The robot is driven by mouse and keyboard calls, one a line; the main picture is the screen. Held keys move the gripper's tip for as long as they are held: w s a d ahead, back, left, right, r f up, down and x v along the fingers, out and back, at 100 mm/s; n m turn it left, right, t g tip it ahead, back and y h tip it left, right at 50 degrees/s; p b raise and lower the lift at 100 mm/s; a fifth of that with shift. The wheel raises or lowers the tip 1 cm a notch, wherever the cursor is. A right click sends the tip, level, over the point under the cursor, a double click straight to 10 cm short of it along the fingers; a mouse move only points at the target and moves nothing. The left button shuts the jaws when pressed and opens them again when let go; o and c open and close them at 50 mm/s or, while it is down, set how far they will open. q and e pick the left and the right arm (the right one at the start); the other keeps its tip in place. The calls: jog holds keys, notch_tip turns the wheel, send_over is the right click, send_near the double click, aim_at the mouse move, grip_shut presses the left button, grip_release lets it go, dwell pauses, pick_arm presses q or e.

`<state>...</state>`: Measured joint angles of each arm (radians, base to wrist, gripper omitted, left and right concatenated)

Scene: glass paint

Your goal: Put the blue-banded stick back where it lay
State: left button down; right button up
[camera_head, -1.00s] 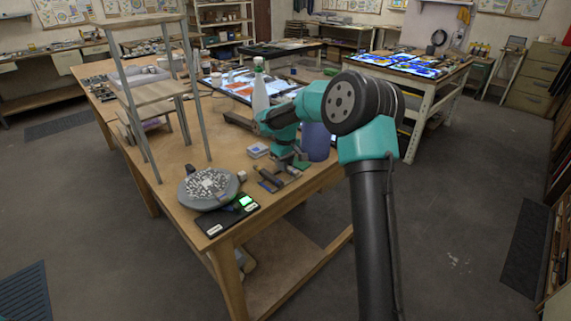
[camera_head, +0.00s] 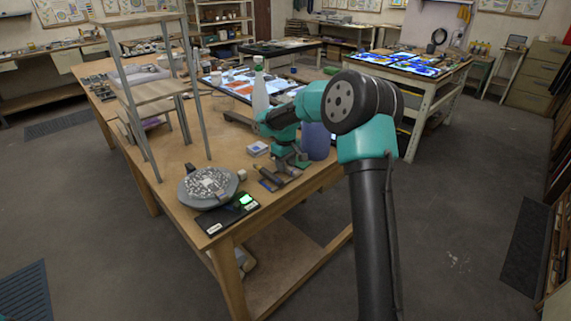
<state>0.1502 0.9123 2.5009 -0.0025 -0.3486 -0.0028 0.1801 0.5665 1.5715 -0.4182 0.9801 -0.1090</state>
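My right gripper (camera_head: 285,167) reaches down low over the near right part of the wooden table. It is small and dark here, and I cannot tell whether its fingers are open or shut. Dark, slim stick-like things (camera_head: 270,180) lie at or just beside its fingertips, with a bit of blue among them. I cannot tell which of them is the blue-banded stick, nor whether the gripper holds it. My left gripper is not in view.
A round grey plate with pale pieces (camera_head: 210,186) and a black scale with a green display (camera_head: 231,212) are at the near corner. A tall rack (camera_head: 152,94) stands left.

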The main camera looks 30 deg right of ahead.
jog(key=shift+o, duration=1.3)
notch_tip(320, 180, up, 18)
jog(key=shift+f, duration=0.25)
jog(key=shift+f, duration=0.1)
